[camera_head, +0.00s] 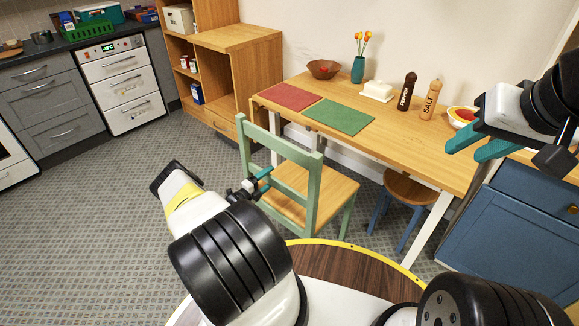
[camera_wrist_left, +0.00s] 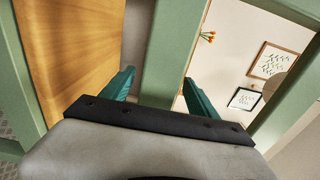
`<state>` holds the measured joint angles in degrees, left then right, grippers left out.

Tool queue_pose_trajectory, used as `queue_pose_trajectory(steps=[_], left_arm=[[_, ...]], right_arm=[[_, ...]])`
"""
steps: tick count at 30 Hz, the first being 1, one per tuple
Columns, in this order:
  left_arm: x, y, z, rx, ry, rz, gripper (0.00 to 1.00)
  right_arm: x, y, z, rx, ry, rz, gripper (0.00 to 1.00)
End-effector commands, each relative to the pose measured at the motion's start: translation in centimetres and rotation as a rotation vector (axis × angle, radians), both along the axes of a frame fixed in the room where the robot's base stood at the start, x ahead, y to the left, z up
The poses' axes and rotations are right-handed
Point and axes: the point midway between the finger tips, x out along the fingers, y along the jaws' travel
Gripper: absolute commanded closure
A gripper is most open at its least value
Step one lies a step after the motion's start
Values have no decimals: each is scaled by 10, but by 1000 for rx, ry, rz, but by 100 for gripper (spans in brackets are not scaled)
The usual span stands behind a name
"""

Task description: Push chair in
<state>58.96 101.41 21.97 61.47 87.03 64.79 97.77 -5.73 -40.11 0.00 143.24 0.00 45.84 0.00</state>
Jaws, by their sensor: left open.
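The chair (camera_head: 313,178) has a green frame and a wooden seat. It stands upright at the near side of the wooden table (camera_head: 400,145), its back towards me and the left. My left gripper (camera_head: 257,183) is open at the chair's back. In the left wrist view, a green bar of the chair (camera_wrist_left: 172,50) runs between the open teal fingers of the gripper (camera_wrist_left: 158,92); I cannot tell whether they touch it. The wooden seat (camera_wrist_left: 70,50) shows at the left there. My right gripper (camera_head: 480,144) is open and empty above the table's right end.
A blue stool (camera_head: 408,188) stands partly under the table, right of the chair. Placemats, a vase (camera_head: 358,68), shakers and bowls are on the table. A wooden shelf (camera_head: 235,60) stands behind left, a blue cabinet (camera_head: 515,225) at right. The grey floor (camera_head: 90,230) at left is clear.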

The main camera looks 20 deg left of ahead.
Motion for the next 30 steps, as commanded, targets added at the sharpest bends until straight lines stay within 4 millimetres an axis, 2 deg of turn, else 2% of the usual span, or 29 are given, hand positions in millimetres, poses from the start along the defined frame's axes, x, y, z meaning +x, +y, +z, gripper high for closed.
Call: queue_pose_trajectory(steps=[9,18,20,30], left_arm=[[3,-1,0,0,0,0,31],[3,-1,0,0,-1,0,90],[3,-1,0,0,-1,0,100],[3,-1,1,0,-2,0,100]], right_arm=[[0,0,0,0,0,0,64],[0,0,0,0,0,0,64],[0,0,0,0,0,0,64],[0,0,0,0,0,0,64]])
